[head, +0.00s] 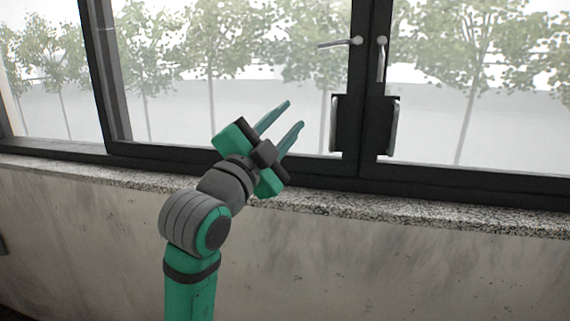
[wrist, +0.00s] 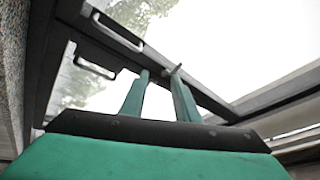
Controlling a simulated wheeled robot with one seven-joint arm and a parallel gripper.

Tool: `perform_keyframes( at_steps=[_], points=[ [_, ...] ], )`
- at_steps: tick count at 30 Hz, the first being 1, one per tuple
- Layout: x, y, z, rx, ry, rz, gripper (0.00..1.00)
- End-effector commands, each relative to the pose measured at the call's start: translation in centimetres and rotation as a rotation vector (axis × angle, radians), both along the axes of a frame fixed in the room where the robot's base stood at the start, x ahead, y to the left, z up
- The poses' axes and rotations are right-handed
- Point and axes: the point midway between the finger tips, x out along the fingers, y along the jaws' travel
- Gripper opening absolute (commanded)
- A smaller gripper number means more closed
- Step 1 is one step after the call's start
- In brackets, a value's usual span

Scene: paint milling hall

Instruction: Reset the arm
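My arm reaches up from the bottom of the head view, green and grey, bent toward the window. My gripper (head: 295,114) is raised in front of the glass, its two teal fingers pointing up and to the right. The fingers are apart with nothing between them. In the wrist view my gripper (wrist: 160,80) also shows two separated fingers, with window frame and glass beyond. I cannot tell how close the fingertips are to the glass.
A dark-framed window (head: 360,110) fills the upper part. A speckled stone sill (head: 430,218) runs below, above a stained grey wall (head: 330,270).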

Motion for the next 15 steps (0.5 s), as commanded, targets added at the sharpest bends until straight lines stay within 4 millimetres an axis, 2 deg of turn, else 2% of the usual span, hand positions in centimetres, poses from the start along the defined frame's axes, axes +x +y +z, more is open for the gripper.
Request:
perform_keyframes(
  at_steps=[1, 7, 15],
  points=[
    [0.7, 0.3, -2.1, -0.046, 0.022, -0.003, 0.29],
    [2.2, 1.4, -9.3, -0.218, 0.09, 0.0, 0.29],
    [2.6, 2.4, -19.6, -0.426, 0.182, 0.025, 0.29]
  ],
)
